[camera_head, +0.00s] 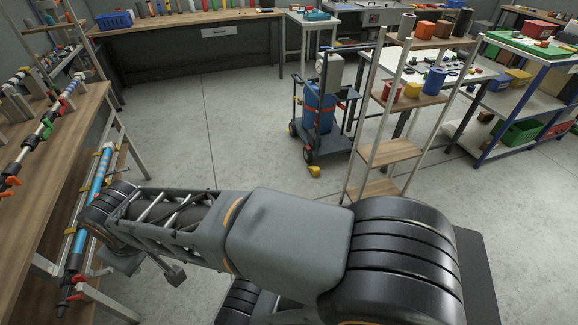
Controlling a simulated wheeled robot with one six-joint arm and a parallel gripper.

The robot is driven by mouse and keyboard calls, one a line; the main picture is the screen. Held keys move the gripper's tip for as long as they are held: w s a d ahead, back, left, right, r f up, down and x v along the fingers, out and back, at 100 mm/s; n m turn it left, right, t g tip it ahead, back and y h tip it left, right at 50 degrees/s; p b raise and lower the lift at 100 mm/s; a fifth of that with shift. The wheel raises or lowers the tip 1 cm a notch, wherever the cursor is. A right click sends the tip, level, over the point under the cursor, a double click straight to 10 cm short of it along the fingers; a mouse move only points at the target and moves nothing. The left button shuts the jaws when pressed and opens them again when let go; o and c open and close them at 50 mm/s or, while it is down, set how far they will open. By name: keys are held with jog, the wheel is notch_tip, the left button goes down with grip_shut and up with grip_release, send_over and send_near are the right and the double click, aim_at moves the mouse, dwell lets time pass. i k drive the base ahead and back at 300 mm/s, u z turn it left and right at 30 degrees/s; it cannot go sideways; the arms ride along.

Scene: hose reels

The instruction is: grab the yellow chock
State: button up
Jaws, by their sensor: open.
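The yellow chock (314,171) is a small yellow piece on the grey floor, in the upper middle right of the head view. It lies in front of the wheeled cart, near its front wheel. My arm stretches from the lower right to the left across the foreground. My gripper (148,267) shows only in part below the arm's far end, at the lower left; it is open and I see nothing between its fingers. It is well apart from the chock, lower and to the left in the picture.
The cart (335,139) carries a blue cylinder (319,106). A wooden-shelved rack (390,153) stands just right of the chock. A workbench with hoses (52,170) lines the left side, close to my gripper. Open floor (240,130) lies between bench and cart.

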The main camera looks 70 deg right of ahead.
aim_at(315, 171)
jog(key=i, duration=0.6)
jog(key=z, duration=2.65)
jog(key=i, duration=2.9)
jog(key=z, duration=1.05)
